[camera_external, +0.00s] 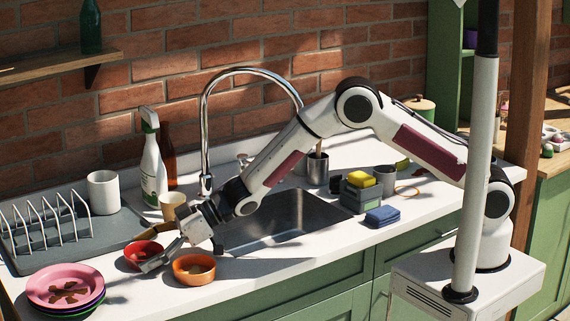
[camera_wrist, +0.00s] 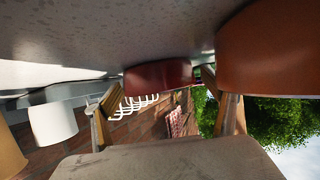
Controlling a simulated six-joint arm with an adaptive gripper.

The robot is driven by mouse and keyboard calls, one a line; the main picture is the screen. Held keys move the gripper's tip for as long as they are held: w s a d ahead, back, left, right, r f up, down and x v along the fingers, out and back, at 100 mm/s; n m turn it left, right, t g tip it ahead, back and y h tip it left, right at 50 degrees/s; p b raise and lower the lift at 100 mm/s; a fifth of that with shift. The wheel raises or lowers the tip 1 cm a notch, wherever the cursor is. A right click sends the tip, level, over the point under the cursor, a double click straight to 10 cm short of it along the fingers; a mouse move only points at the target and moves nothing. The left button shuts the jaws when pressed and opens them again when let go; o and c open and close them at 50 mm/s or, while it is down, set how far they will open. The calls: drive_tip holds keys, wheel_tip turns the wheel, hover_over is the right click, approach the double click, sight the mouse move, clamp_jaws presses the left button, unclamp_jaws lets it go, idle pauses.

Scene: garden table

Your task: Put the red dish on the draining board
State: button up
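The red dish (camera_external: 143,254) is a small round bowl standing upright on the white counter. In the wrist view, which is upside down, the red dish (camera_wrist: 158,75) shows ahead, between my two fingers. My gripper (camera_external: 157,249) is low over the counter at the dish's right side, its fingers spread and pointing toward it. In the wrist view my gripper (camera_wrist: 162,88) is open and empty; I cannot tell whether a finger touches the dish. The draining board (camera_external: 95,243) is a grey tray with a white wire rack, behind and left of the dish.
An orange bowl (camera_external: 194,270) stands close to my gripper's right. Stacked plates (camera_external: 66,284) are at the front left. A white mug (camera_external: 103,192) stands on the board's back part. A tan cup (camera_external: 172,205) and spray bottle (camera_external: 153,165) stand behind; the sink (camera_external: 275,228) is right.

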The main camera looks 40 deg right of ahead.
drive_tip(key=shift+r, duration=0.2)
drive_tip(key=shift+v, duration=6)
